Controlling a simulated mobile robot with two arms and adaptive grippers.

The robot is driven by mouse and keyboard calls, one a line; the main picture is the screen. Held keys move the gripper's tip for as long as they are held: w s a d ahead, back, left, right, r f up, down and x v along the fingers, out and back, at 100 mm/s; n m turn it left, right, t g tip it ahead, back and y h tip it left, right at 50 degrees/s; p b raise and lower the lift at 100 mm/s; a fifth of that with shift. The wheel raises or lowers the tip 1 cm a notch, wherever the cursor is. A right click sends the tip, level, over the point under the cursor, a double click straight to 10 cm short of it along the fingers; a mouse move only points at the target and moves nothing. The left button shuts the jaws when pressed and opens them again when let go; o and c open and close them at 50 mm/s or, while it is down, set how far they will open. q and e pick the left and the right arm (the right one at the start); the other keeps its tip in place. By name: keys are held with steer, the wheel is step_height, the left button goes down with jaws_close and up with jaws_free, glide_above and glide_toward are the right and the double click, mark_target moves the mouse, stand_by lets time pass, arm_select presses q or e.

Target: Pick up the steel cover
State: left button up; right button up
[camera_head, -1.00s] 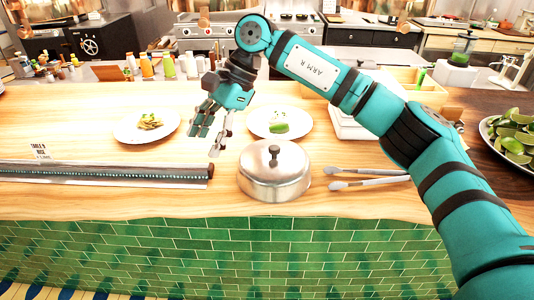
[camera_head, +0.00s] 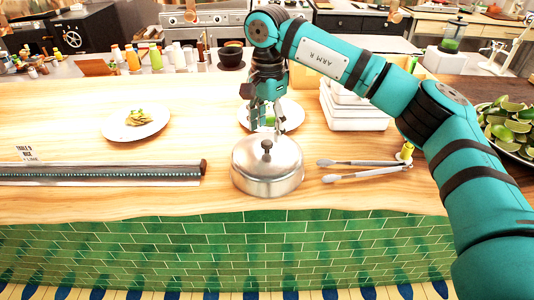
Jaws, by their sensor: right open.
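The steel cover (camera_head: 267,172) is a round, shiny dome with a dark knob (camera_head: 267,146) on top. My left gripper is out of view.
Steel tongs (camera_head: 362,172) lie right of the cover. Stacked white dishes (camera_head: 353,118) stand behind them. A long dark rail (camera_head: 95,173) lies at left, below a plate of food (camera_head: 161,123). A bowl of limes (camera_head: 484,122) is at far right.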

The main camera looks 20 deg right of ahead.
mark_target(267, 142)
steer(key=f, duration=0.1)
steer(key=f+p, duration=0.1)
steer(key=f, duration=0.1)
steer(key=f+p, duration=0.1)
steer(key=f, duration=0.1)
steer(key=shift+w+f, duration=0.2)
steer(key=shift+w, duration=0.2)
steer(key=shift+f, duration=0.2)
jaws_close()
